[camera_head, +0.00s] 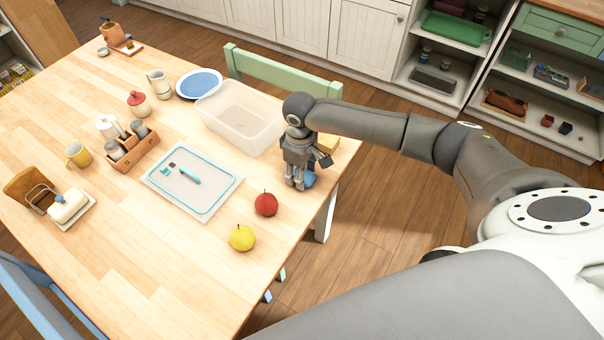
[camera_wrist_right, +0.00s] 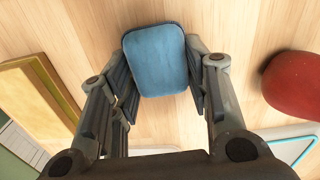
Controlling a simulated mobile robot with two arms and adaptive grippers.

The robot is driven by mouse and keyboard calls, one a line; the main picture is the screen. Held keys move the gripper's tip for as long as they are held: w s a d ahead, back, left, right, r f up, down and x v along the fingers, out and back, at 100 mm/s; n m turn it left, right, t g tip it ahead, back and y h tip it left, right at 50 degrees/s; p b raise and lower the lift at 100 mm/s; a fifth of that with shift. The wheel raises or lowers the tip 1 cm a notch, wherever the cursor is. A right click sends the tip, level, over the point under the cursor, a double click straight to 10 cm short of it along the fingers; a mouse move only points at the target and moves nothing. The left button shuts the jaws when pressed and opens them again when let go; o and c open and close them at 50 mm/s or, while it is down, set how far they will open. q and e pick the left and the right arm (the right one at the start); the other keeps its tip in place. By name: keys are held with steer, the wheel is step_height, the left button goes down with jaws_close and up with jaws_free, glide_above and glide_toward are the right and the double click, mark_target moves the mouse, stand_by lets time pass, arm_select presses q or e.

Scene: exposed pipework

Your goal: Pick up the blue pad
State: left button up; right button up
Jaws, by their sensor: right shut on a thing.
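The blue pad (camera_wrist_right: 156,60) is a small rounded square, seen between the two fingers of my right gripper (camera_wrist_right: 160,75) in the right wrist view. The fingers are shut on its two sides. In the head view, my right gripper (camera_head: 298,184) points down at the right edge of the table, and part of the blue pad (camera_head: 309,179) shows beside its fingertips. The fingers hide the rest. I cannot tell whether the pad touches the table top. My left gripper is not in view.
A red apple (camera_head: 266,204) and a yellow fruit (camera_head: 242,238) lie near the gripper. The left front of the wooden table (camera_head: 110,270) is clear.

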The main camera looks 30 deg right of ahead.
steer(key=shift+r, duration=0.1)
steer(key=shift+r, duration=0.25)
step_height(320, 180, up, 2)
steer(key=shift+w+r, duration=0.1)
steer(key=w+a+r+b, duration=0.2)
steer(key=w+a+r, duration=0.1)
steer(key=a+r, duration=0.7)
steer(key=a, duration=0.3)
steer(key=shift+w+a, duration=0.15)
steer(key=shift+a, duration=0.15)
